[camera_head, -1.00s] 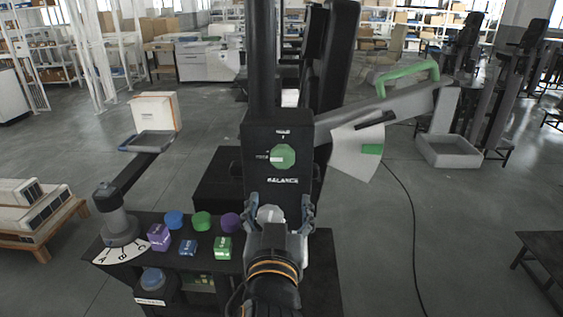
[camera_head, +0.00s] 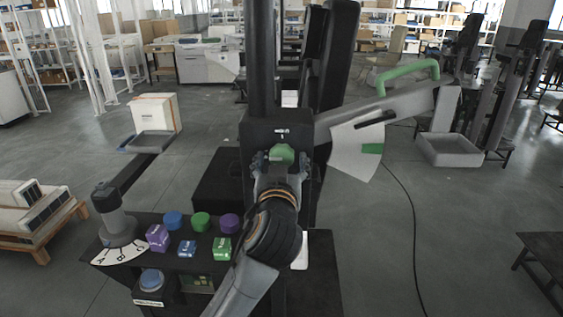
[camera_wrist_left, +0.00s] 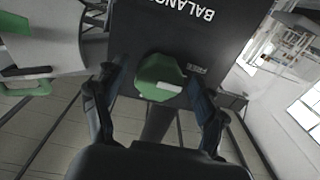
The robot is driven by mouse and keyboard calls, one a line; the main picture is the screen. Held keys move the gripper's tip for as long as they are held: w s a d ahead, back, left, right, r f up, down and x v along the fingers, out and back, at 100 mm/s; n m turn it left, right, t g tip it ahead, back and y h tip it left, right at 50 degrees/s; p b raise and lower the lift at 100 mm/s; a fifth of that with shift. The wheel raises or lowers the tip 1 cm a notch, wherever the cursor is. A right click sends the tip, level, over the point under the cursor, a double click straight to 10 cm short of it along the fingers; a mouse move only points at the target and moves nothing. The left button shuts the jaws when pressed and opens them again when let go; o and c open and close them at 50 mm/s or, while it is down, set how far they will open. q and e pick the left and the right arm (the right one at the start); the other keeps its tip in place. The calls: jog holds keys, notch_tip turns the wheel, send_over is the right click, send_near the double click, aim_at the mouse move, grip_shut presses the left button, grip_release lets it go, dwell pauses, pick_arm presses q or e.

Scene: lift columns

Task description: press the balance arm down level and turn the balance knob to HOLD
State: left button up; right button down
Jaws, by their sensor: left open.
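The green balance knob (camera_head: 282,155) sits on the front of a black box (camera_head: 262,130) on the column. My left gripper (camera_head: 281,162) is open in front of the knob, with a finger on each side. In the left wrist view the knob (camera_wrist_left: 160,77) with its white pointer mark lies between the two open fingers (camera_wrist_left: 155,95); I cannot tell whether they touch it. The grey balance arm (camera_head: 400,102) with its green handle (camera_head: 408,74) slopes up to the right from the box, beside a white plate with a green mark (camera_head: 357,150). My right gripper is not in view.
A black console at lower left carries coloured round buttons (camera_head: 201,221), cubes (camera_head: 158,238) and a lever over a lettered dial (camera_head: 119,252). A grey tray (camera_head: 449,151) hangs at the right. A black cable runs over the open floor at right.

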pick_arm(q)
jog(key=c, duration=1.1)
jog(key=shift+r+m+p, duration=0.15)
jog(key=shift+m+p, duration=1.25)
jog(key=shift+m, duration=0.4)
jog(key=shift+m+p, duration=0.75)
jog(key=shift+m, duration=0.45)
jog(key=o, duration=1.1)
